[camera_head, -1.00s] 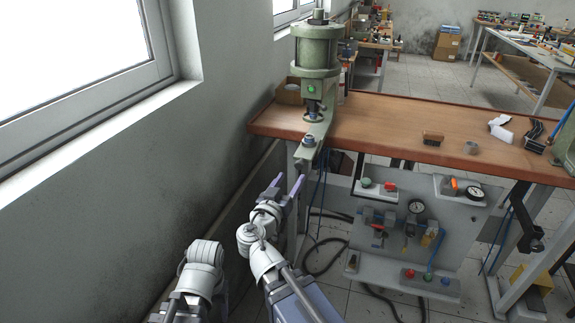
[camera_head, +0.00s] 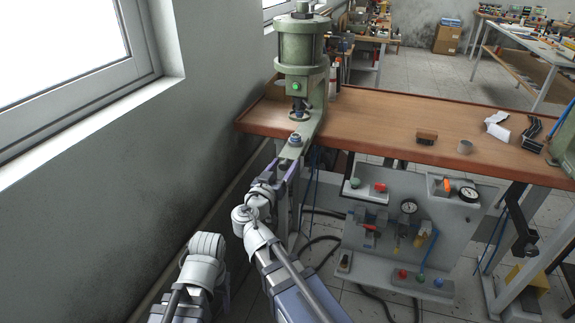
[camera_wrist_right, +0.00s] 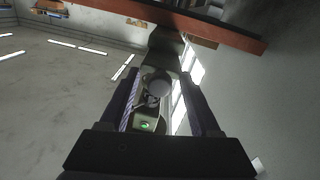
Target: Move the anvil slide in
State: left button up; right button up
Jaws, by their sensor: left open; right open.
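The green pneumatic press (camera_head: 302,62) stands at the left end of the wooden bench. Its anvil slide (camera_head: 291,152) juts out past the bench's front edge, with a round grey knob (camera_head: 295,139) on top. My right gripper (camera_head: 290,164) is open at the slide's outer end. In the right wrist view its two fingers (camera_wrist_right: 160,100) stand on either side of the round knob (camera_wrist_right: 158,84); I cannot tell whether they touch. My left gripper (camera_head: 226,290) hangs low at the left, mostly hidden behind its wrist; only a purplish part shows.
The wall and window (camera_head: 70,70) are close on the left. A pneumatic panel (camera_head: 400,240) with gauges and buttons hangs below the bench (camera_head: 380,115).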

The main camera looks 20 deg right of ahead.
grip_shut()
dwell(0.4)
dwell(0.9)
